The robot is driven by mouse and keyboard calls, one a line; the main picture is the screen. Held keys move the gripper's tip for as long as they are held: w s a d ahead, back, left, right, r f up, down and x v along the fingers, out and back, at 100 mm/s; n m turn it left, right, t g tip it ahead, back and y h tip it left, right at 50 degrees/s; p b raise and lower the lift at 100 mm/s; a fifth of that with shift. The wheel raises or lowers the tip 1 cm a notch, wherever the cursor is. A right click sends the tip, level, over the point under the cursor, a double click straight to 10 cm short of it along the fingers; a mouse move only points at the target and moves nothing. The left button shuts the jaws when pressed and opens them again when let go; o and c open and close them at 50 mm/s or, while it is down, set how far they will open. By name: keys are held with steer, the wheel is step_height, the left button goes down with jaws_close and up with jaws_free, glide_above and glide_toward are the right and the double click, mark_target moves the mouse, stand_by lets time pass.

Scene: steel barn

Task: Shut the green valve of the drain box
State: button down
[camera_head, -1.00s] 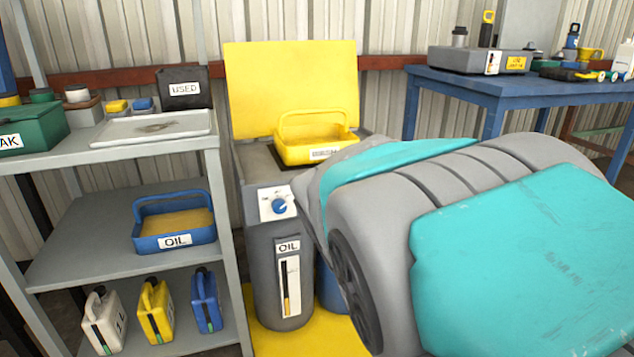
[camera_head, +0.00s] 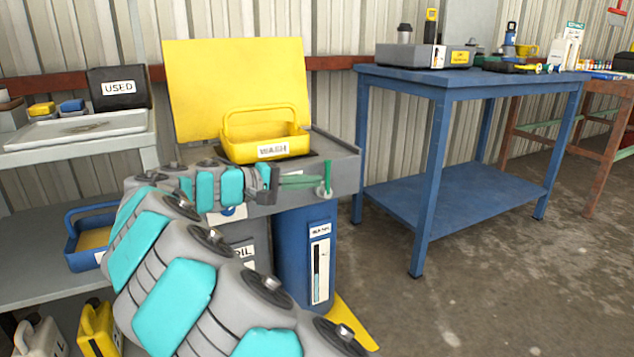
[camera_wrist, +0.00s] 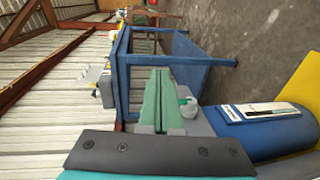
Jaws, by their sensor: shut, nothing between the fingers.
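The drain box (camera_head: 342,158) is a grey box with a raised yellow panel behind it. At its right front corner is the green valve (camera_head: 327,176), a thin, roughly upright green handle above a pale round knob. The knob also shows in the wrist view (camera_wrist: 188,107), close beside my fingers; the handle is mostly hidden there. My gripper (camera_head: 308,181) reaches across the box's front from the left, its green fingers shut and empty. The fingertips (camera_wrist: 160,74) are close to the valve; I cannot tell if they touch it.
A yellow WASH basket (camera_head: 272,149) sits on the drain box. A blue drum (camera_head: 296,262) with a gauge label stands below it. A blue table (camera_head: 445,84) is to the right, with open floor (camera_head: 500,290) before it. A grey shelf (camera_head: 40,250) is at left.

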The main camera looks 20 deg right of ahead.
mark_target(326, 173)
steer(key=w+a+f+n+t+h+b, duration=0.1)
steer(key=w+a+f+t, duration=0.1)
steer(key=w+a+f, duration=0.3)
steer(key=w+a, duration=0.1)
steer(key=w, duration=0.3)
steer(key=shift+f+n+t+h, duration=0.2)
steer(key=shift+n+t+h, duration=0.1)
steer(key=shift+w, duration=0.1)
steer(key=b+x, duration=0.1)
steer(key=x, duration=1.3)
steer(key=shift+a, duration=0.1)
